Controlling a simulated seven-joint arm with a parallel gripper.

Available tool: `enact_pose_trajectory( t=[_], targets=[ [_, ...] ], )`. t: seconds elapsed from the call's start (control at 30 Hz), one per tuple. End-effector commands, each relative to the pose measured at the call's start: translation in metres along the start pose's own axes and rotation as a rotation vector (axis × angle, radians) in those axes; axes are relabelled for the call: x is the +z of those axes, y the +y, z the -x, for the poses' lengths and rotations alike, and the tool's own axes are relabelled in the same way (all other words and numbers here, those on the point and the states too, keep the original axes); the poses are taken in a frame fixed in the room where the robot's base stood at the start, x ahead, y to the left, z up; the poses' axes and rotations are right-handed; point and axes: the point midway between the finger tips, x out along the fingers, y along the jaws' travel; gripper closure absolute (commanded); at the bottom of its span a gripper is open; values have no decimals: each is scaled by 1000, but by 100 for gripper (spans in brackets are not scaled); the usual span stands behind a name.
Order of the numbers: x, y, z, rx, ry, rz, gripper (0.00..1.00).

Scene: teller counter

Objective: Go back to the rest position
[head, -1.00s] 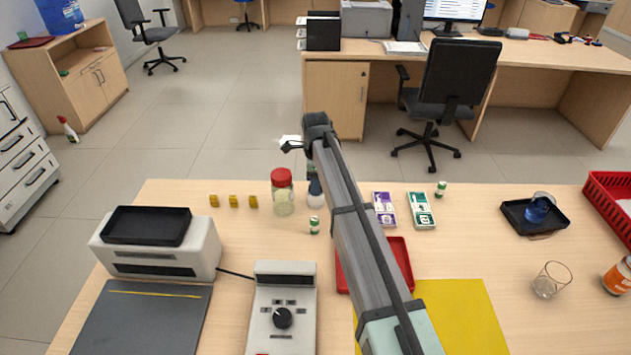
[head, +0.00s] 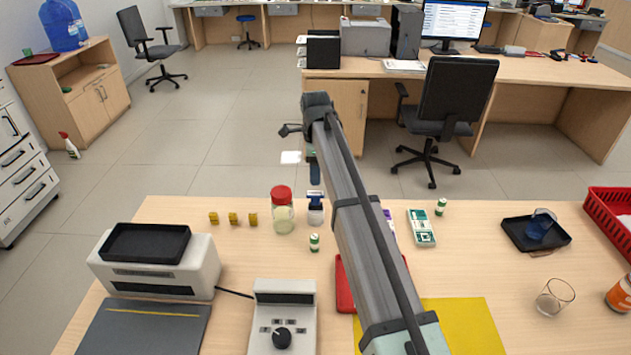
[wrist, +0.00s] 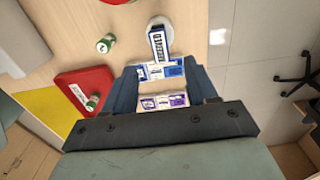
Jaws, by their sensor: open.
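My gripper (head: 314,172) hangs above the back edge of the counter, mostly hidden behind my arm in the head view. In the wrist view its two blue fingers (wrist: 161,78) stand apart with nothing gripped. Through and beyond the gap I see a blue-and-white packet (wrist: 160,71), a purple-and-white packet (wrist: 163,101) and a blue stamp-like block (wrist: 158,43) on a round white base. The block also shows below my gripper in the head view (head: 315,204), apart from it.
A red-lidded jar (head: 282,212) stands left of the block, with small yellow blocks (head: 233,218) beyond. A green-and-white roll (head: 314,243) and a red tray (head: 345,285) are nearer. A glass (head: 555,298) stands at right. Open floor lies behind the counter.

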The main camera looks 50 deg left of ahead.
Motion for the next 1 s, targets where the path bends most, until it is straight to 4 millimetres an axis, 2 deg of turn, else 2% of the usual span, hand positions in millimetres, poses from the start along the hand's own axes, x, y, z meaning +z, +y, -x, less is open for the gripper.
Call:
enact_pose_trajectory(
  t=[0.2,0.8,0.87,0.97,1.0],
  targets=[
    [0,0,11,1,0,0,43],
    [-2,0,11,-1,0,0,43],
    [-8,-3,10,-7,0,0,43],
    [-34,-12,8,-33,-1,2,43],
    [-49,-17,6,-50,-1,5,43]
  ],
)
